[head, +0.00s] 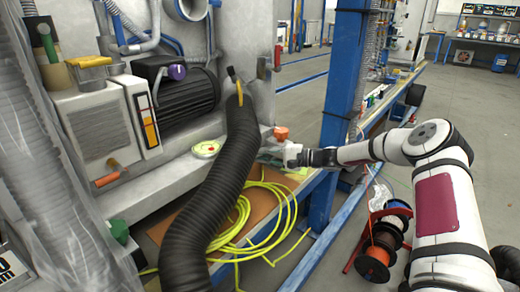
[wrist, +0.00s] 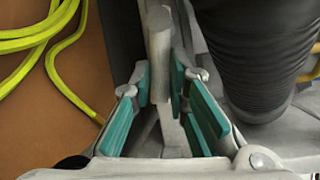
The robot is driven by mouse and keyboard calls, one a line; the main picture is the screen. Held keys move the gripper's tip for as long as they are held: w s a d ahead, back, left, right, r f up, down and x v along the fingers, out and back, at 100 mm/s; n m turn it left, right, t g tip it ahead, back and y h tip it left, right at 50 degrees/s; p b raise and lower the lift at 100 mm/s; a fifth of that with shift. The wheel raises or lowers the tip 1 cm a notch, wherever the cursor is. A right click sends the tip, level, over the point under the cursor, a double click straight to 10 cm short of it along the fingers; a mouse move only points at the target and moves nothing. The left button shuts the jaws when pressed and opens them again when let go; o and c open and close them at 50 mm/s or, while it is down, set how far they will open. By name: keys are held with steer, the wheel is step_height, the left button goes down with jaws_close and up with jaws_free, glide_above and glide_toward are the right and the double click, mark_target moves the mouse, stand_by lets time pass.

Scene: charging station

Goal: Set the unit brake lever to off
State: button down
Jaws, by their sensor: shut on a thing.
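My gripper (head: 276,153) is at the right side of the machine in the head view, just beyond the black ribbed hose, which partly hides it. In the wrist view my gripper (wrist: 161,85) has its teal pads closed around a pale grey upright bar (wrist: 158,38). This bar looks like the brake lever, but I cannot read its marking or position. An orange knob (head: 281,133) shows just above my gripper. A separate orange-handled lever (head: 106,179) sticks out from the machine's left side, away from my gripper.
The thick black hose (head: 215,190) runs close beside my gripper; it also shows in the wrist view (wrist: 255,50). Yellow cable (head: 265,235) lies coiled on a brown board. A blue post (head: 345,90) stands behind the arm. Cable reels (head: 380,245) sit on the floor.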

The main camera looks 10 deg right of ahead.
steer(key=shift+f+m+y, duration=0.3)
steer(key=shift+f+m, duration=0.1)
steer(key=shift+m, duration=0.3)
steer(key=shift+s+a+f+m+t+y+p, duration=0.15)
steer(key=shift+f+m+t+y+p, duration=0.25)
steer(key=shift+m, duration=0.45)
steer(key=shift+s+a+f+m+t+y+p, duration=0.1)
steer(key=shift+f+m+t+y, duration=0.1)
steer(key=shift+f+m, duration=0.45)
steer(key=shift+r+m, duration=0.2)
steer(key=shift+m, duration=0.1)
steer(key=c, duration=1.6)
jaws_free()
steer(key=shift+o, duration=0.2)
steer(key=v, duration=1.2)
steer(key=shift+c, duration=0.2)
